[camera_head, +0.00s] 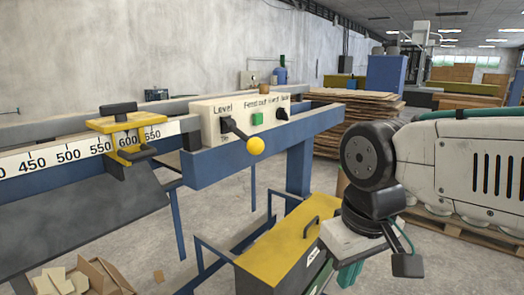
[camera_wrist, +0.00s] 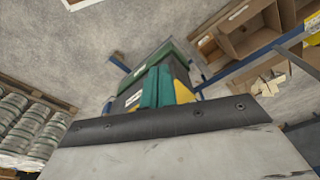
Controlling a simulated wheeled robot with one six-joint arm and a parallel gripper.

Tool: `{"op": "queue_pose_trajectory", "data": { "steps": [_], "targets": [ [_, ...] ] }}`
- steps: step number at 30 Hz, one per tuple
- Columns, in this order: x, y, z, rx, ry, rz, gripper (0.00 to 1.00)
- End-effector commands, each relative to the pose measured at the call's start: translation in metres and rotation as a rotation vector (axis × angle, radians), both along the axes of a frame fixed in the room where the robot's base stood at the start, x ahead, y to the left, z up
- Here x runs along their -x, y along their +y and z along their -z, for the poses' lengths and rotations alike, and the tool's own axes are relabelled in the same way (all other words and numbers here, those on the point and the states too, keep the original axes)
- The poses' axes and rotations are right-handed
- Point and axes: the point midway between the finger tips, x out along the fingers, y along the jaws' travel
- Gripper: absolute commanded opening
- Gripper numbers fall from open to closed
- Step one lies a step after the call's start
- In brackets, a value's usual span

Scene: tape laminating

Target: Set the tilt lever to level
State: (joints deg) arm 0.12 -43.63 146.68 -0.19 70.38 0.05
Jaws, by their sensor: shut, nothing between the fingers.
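The tilt lever (camera_head: 240,134) is a black arm with a yellow ball knob on the white control panel (camera_head: 208,130). It slants down and to the right from its pivot, below the word "Level". A smaller label under the pivot is too small to read. My gripper (camera_head: 349,275) has teal fingers and hangs low at the right, well below and right of the lever and apart from it. In the wrist view my gripper (camera_wrist: 157,88) points at the floor area, its fingers together and empty. The lever is not seen in the wrist view.
A green button (camera_head: 258,119) and a black knob (camera_head: 282,113) share the panel. A blue beam (camera_head: 230,165) runs below it. A ruler (camera_head: 65,154) with a yellow clamp (camera_head: 130,140) lies left. A yellow-topped box (camera_head: 275,250) stands beside my gripper. Space before the panel is clear.

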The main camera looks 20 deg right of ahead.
Motion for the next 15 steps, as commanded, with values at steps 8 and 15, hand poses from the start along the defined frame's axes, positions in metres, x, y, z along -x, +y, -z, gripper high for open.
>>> {"op": "queue_pose_trajectory", "data": {
  "steps": [8, 15],
  "targets": [
    [-0.019, -0.016, 0.002, -0.017, 0.062, 0.093, 0.00],
    [-0.101, -0.032, -0.037, -0.199, 0.074, 0.334, 0.00]
  ]
}}
